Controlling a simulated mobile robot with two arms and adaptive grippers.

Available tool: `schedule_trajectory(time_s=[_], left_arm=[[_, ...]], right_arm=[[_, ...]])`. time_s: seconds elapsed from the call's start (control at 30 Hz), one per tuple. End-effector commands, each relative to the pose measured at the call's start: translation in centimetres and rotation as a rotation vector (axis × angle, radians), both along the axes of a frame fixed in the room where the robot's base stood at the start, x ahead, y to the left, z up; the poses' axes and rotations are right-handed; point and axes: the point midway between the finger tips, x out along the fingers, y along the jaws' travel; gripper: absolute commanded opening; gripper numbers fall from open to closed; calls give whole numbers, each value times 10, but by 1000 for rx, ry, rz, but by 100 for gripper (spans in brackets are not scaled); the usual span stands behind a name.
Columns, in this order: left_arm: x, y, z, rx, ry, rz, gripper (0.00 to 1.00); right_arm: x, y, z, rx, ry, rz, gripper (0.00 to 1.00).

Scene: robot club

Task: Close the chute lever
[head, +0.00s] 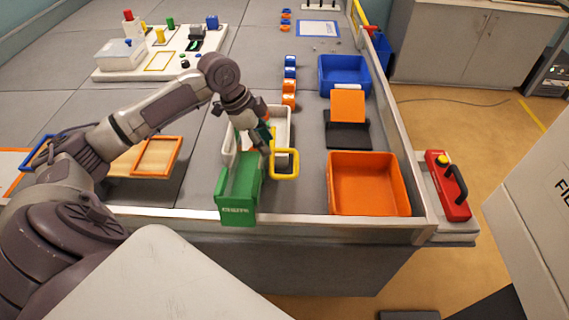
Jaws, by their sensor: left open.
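The green chute (238,190) stands at the near edge of the table, left of the orange bin. A yellow loop-shaped handle (297,165), which looks like the chute lever, sticks out on the chute's right side. My left gripper (267,145) is open and points down at the inner end of the yellow loop, by the chute's upper right side. Its fingertips are small and partly overlap the loop and chute, so I cannot tell if they touch the lever. My right gripper is not in view.
A white bin (286,122) stands right behind the chute. An orange bin (334,187) and a black stand with an orange flap (348,106) are to the right. A blue bin (322,77) is farther back. A low wall (330,221) edges the table.

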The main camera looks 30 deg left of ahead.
Motion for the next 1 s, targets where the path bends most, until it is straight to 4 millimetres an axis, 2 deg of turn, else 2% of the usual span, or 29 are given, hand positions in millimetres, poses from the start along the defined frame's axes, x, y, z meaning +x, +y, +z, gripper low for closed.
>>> schedule_trajectory(time_s=[0.33,0.6,0.8,1.0], left_arm=[[15,-22,-62,-4,2,-1,41],[26,-36,-106,-2,1,-1,41],[30,-41,-121,0,1,0,41],[30,-41,-123,1,0,-1,41]], right_arm=[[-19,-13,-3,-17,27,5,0],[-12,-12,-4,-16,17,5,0],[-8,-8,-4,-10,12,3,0],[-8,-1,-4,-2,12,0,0]])
